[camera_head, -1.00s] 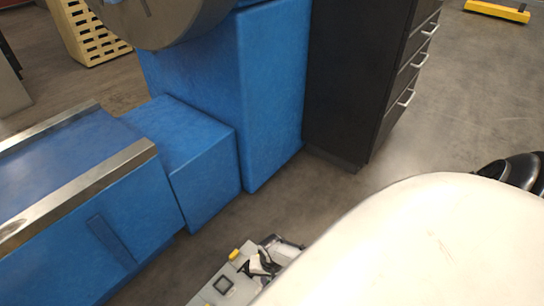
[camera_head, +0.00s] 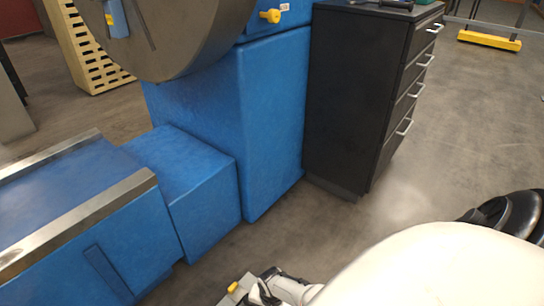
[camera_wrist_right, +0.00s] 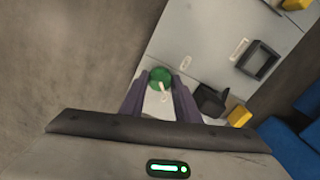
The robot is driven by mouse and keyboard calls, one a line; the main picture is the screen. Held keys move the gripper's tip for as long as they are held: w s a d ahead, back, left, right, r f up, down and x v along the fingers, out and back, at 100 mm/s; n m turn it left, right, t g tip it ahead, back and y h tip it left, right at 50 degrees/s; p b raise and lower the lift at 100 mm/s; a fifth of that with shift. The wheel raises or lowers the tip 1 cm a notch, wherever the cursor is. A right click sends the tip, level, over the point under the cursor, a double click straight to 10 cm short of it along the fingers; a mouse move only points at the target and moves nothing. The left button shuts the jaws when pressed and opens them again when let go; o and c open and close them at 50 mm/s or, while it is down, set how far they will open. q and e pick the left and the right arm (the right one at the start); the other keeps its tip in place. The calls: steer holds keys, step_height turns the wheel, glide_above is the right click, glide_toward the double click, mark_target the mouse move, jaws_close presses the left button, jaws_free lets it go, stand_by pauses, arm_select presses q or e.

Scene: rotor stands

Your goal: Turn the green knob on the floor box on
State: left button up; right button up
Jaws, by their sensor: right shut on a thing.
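The floor box (camera_wrist_right: 205,45) is a light grey panel that fills the middle of the right wrist view. The green knob (camera_wrist_right: 160,74) is round, with a pale pointer mark, and sits near the panel's left edge. My right gripper (camera_wrist_right: 160,92) is shut on the green knob, one dark finger on each side of it. In the head view only a corner of the floor box (camera_head: 232,291) shows at the bottom edge, with my right gripper partly over it and the green knob hidden. My left gripper is not in view.
The panel also carries a black square frame (camera_wrist_right: 258,60), a black part (camera_wrist_right: 209,100) and a yellow part (camera_wrist_right: 239,116) near the gripper. A blue machine (camera_head: 245,125) and a dark drawer cabinet (camera_head: 350,100) stand beyond.

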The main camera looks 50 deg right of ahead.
steer(key=o, duration=1)
steer(key=shift+o, duration=0.2)
steer(key=shift+r, duration=0.2)
steer(key=shift+r+p, duration=0.4)
steer(key=shift+p, duration=0.15)
arm_select(q)
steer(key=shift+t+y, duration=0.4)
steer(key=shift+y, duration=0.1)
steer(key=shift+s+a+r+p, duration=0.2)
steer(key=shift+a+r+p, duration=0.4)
steer(key=shift+p, duration=0.65)
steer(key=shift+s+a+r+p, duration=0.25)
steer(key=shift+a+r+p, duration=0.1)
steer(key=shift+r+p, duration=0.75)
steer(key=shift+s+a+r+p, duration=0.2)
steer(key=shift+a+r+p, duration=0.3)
steer(key=shift+p, duration=0.9)
arm_select(e)
step_height(320, 180, up, 9)
